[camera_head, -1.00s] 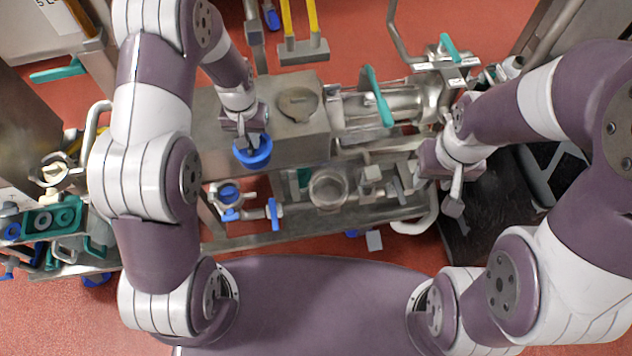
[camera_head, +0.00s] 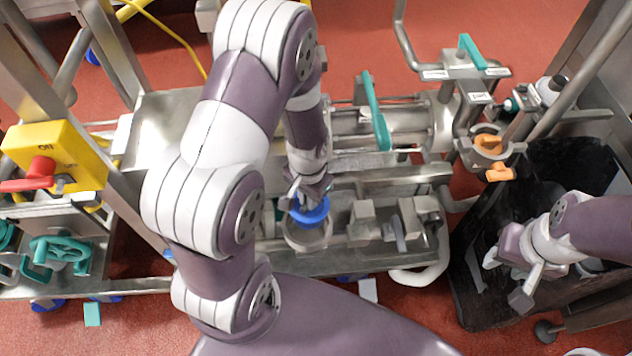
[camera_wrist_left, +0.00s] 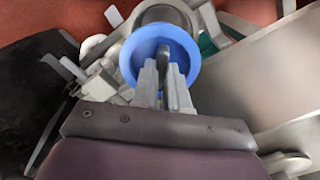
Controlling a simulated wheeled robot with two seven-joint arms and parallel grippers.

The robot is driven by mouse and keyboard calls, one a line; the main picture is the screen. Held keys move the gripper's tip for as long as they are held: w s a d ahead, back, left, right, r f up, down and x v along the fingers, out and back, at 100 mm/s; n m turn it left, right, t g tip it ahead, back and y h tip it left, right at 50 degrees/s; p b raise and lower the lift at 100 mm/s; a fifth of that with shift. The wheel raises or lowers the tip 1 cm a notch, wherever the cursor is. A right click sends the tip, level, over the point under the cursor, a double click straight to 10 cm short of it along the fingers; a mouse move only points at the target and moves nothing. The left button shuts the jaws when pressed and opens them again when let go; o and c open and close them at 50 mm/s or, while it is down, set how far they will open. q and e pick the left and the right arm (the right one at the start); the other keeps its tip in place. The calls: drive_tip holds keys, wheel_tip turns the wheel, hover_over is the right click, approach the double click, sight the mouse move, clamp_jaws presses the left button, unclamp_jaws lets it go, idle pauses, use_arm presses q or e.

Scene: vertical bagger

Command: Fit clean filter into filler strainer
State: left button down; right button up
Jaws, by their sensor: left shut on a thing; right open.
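The clean filter, a blue ring-shaped piece (camera_head: 310,212), is held by my left gripper (camera_head: 306,192) over a round steel cup (camera_head: 308,238), which looks like the filler strainer. In the left wrist view the blue filter (camera_wrist_left: 187,40) has my left fingers (camera_wrist_left: 168,82) shut on its near wall, and the cup's rim (camera_wrist_left: 166,14) shows beyond it. The filter overlaps the cup's far side in the head view; I cannot tell whether they touch. My right gripper (camera_head: 506,278) is open and empty, at the right over a black bin.
Steel blocks (camera_head: 362,222) stand in the tray right of the cup. A teal-handled lever (camera_head: 376,112) rises behind. The black bin (camera_head: 468,290) is at the right, with orange-handled fitting (camera_head: 488,143) behind it. A yellow switch box (camera_head: 60,150) is at the left.

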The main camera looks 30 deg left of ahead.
use_arm(q)
drive_tip(key=shift+s+a+f+b, duration=0.25)
drive_tip(key=shift+f+b, duration=0.25)
drive_tip(key=shift+b, duration=0.05)
wheel_tip(320, 180, down, 5)
drive_tip(key=b, duration=0.5)
drive_tip(key=shift+w+r, duration=0.1)
drive_tip(key=shift+f, duration=0.55)
drive_tip(key=shift+r, duration=0.1)
drive_tip(key=shift+p, duration=0.3)
